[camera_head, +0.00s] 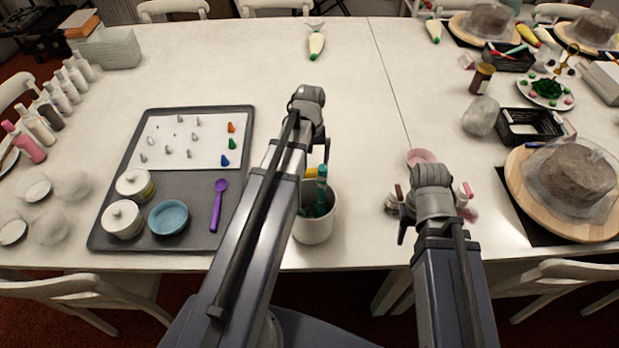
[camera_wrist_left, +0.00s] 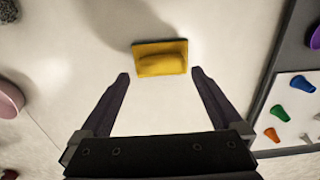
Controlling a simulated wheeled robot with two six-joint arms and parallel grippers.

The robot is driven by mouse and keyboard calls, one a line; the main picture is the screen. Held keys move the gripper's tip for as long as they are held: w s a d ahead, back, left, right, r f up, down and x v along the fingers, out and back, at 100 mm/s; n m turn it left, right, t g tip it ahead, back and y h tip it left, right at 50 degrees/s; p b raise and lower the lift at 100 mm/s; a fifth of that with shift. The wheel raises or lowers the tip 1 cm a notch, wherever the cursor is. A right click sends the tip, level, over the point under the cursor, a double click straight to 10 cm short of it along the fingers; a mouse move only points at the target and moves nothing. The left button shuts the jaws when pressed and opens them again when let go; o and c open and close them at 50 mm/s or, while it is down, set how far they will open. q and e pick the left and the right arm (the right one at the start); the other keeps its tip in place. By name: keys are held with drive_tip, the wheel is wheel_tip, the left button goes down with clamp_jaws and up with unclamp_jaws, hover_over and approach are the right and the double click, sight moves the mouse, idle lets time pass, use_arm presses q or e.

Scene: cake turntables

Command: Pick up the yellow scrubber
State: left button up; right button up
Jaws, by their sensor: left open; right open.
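The yellow scrubber (camera_wrist_left: 160,60) is a flat yellow block with a raised grip, lying on the white table in the left wrist view. My left gripper (camera_wrist_left: 160,76) is open and empty, its two fingers spread to either side just short of the scrubber, which sits centred ahead of them.
A white cup (camera_head: 316,228) with teal-handled tools stands close beside my left arm. A grey tray (camera_head: 180,109) with jars, a blue bowl and a purple spoon lies left. A pink bowl (camera_head: 421,156) sits behind my right gripper. The far middle table is mostly clear.

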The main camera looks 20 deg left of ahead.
sight(310, 170)
use_arm(q)
wheel_tip(310, 170, down, 5)
drive_tip(key=b, duration=0.4)
drive_tip(key=shift+w+a+r, duration=0.1)
use_arm(e)
wheel_tip(310, 170, down, 5)
drive_tip(key=shift+r, duration=0.2)
use_arm(q)
drive_tip(key=c, duration=1)
drive_tip(key=shift+r, duration=0.25)
use_arm(e)
drive_tip(key=shift+r, duration=0.15)
use_arm(q)
wheel_tip(310, 170, up, 10)
drive_tip(key=p, duration=1)
drive_tip(key=shift+f, duration=0.15)
use_arm(e)
wheel_tip(310, 170, up, 10)
